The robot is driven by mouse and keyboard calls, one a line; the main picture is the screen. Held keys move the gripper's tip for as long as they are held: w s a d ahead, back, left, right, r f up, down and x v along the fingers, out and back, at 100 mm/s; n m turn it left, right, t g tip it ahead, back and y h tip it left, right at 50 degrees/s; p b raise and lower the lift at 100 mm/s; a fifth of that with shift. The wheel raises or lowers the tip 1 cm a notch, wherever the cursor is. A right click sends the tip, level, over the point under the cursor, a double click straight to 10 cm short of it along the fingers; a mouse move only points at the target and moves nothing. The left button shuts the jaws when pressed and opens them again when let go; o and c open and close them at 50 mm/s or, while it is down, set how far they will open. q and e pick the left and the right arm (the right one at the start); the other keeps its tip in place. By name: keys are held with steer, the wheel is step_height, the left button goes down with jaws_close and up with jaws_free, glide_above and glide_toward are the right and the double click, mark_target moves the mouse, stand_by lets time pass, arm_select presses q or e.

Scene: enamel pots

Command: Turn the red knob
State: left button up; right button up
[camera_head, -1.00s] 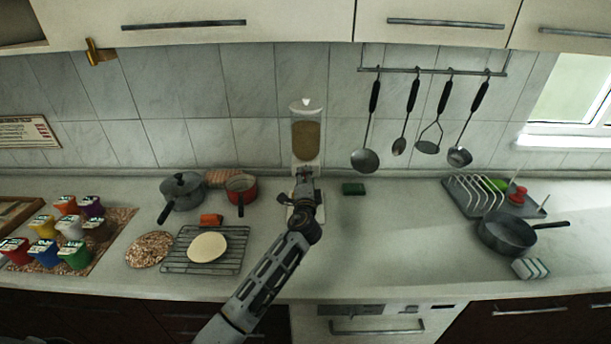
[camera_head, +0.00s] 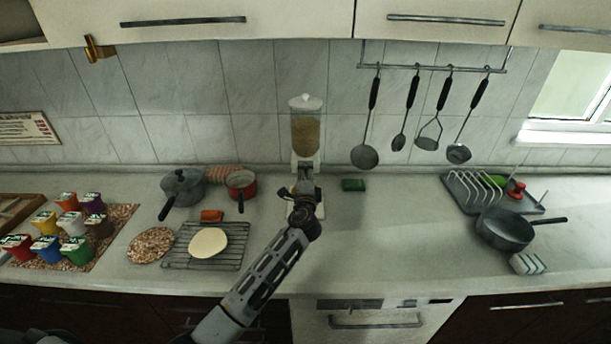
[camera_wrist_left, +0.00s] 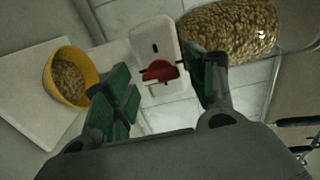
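The red knob (camera_wrist_left: 160,72) shows in the left wrist view on the white front of the dispenser (camera_wrist_left: 151,38). In the head view the dispenser (camera_head: 305,132) stands upright against the tiled wall, its clear container filled with grain; the knob is hidden there behind my arm. My left gripper (camera_wrist_left: 168,80) is open, with dark green finger pads on either side of the knob. I cannot tell whether a pad touches it. In the head view the left gripper (camera_head: 305,176) is in front of the dispenser's lower part. My right gripper is not in view.
A yellow bowl (camera_wrist_left: 87,72) of grain stands below the knob. Left of my arm are a grey pot (camera_head: 184,188), a red pan (camera_head: 241,182) and a wire rack (camera_head: 230,260). The counter's middle right is clear.

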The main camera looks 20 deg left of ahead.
arm_select(q)
steer(key=v, duration=1.2)
stand_by(0.7)
stand_by(0.9)
